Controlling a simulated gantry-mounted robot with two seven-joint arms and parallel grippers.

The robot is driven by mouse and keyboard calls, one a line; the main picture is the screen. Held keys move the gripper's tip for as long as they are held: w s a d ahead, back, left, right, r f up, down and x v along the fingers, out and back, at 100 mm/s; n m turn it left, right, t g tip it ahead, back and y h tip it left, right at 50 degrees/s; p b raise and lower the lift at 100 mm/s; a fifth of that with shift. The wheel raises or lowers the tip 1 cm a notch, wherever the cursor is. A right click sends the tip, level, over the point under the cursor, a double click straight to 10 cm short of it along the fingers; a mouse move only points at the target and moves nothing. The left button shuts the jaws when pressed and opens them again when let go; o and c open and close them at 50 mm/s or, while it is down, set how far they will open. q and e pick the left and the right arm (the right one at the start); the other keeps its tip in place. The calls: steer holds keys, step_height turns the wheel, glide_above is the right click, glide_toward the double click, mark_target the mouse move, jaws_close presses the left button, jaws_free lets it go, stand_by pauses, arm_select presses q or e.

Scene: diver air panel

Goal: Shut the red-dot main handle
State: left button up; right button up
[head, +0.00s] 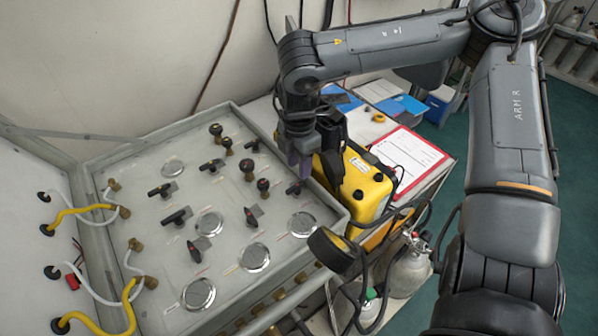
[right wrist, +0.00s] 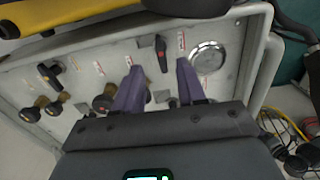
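The main handle with a red dot (right wrist: 161,52) is a black lever on the pale panel in the right wrist view. It shows just beyond and between the two purple fingertips of my right gripper (right wrist: 159,74), which are spread apart with nothing between them. In the head view my right gripper (head: 301,162) points down over the panel's right side, just above a black handle (head: 293,188) that appears to be the same one. Its dot is too small to make out there. I cannot tell whether the fingers touch it. My left gripper is not in view.
The panel (head: 228,240) carries several other black handles, knobs and round gauges (head: 302,225). A yellow case (head: 362,190) stands close beside the gripper on the right. A clipboard (head: 410,160) lies behind it. Hoses and cylinders (head: 408,275) are at the lower right.

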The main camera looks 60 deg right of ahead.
steer(key=shift+r, duration=2.4)
steer(key=shift+s, duration=0.1)
